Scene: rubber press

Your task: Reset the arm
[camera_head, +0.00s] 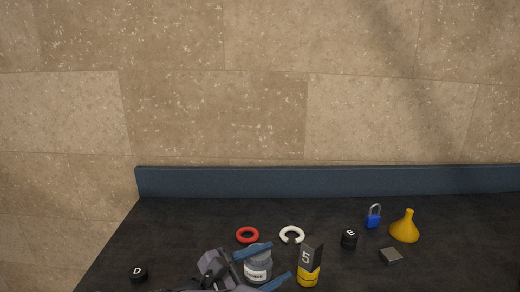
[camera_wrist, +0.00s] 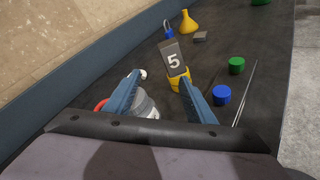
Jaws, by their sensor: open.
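My gripper (camera_head: 263,266) is low over the front part of the dark table, its two blue fingers spread apart with nothing between them that I can see held. In the wrist view my gripper (camera_wrist: 168,95) shows both fingers open. A grey jar with a pale label (camera_head: 258,270) stands right behind and between the fingers in the head view; in the wrist view the jar (camera_wrist: 147,106) is partly hidden by the left finger. A yellow holder (camera_head: 308,278) with a grey block marked 5 (camera_head: 312,252) stands just right of the fingers.
A red ring (camera_head: 247,235), a white open ring (camera_head: 292,235), a black E cap (camera_head: 349,238), a blue padlock (camera_head: 373,216), a yellow funnel (camera_head: 405,228) and a grey block (camera_head: 391,256) lie around. A black D cap (camera_head: 139,273) is left. Blue cap (camera_wrist: 221,95) and green cap (camera_wrist: 237,65) lie right.

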